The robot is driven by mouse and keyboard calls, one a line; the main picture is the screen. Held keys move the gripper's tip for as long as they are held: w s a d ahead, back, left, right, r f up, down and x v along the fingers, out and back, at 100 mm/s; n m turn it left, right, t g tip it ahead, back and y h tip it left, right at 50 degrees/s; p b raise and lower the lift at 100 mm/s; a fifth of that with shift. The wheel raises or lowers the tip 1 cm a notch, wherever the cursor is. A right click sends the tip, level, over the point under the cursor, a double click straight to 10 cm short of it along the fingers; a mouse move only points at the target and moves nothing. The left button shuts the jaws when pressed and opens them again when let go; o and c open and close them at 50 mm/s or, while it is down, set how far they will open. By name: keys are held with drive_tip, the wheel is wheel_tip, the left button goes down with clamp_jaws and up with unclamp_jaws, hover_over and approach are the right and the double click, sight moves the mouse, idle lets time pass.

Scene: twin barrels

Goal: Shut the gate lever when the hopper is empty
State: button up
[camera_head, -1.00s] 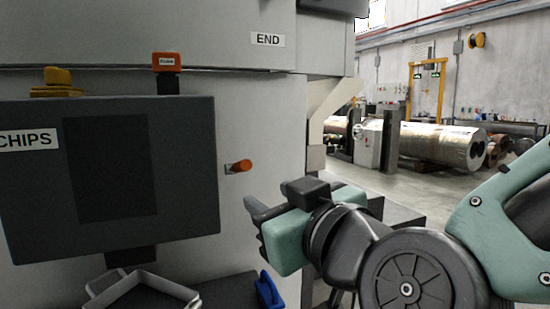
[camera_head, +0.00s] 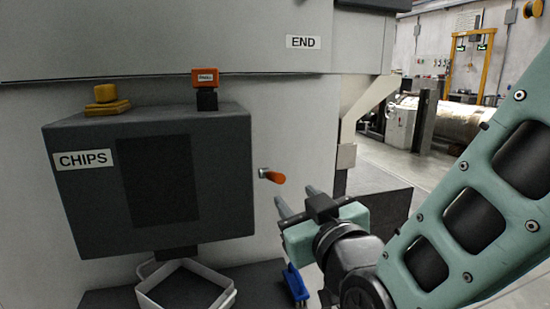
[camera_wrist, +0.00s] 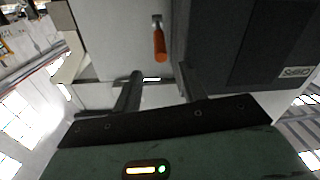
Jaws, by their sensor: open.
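The gate lever (camera_head: 272,176) has an orange handle on a short metal stem, on the pale wall right of the hopper. It points right and slightly down in the head view. The hopper (camera_head: 218,150) is a dark grey box labelled CHIPS; its window (camera_head: 158,180) is uniformly dark, and I cannot tell whether chips are inside. My gripper (camera_head: 297,196) is open and empty, just below and right of the lever, apart from it. In the wrist view the lever (camera_wrist: 159,45) lies ahead, between the lines of the two fingers (camera_wrist: 158,82).
A pale open bin (camera_head: 228,298) stands below the hopper spout (camera_head: 178,253). A blue object (camera_head: 296,284) is right of it. An orange-topped box (camera_head: 206,80) and a yellow block (camera_head: 106,100) sit on the hopper. The floor at right is open.

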sight(275, 175)
drive_tip(key=x, duration=1.2)
drive_tip(key=shift+s+b, duration=0.1)
drive_tip(key=shift+b, duration=0.3)
clamp_jaws()
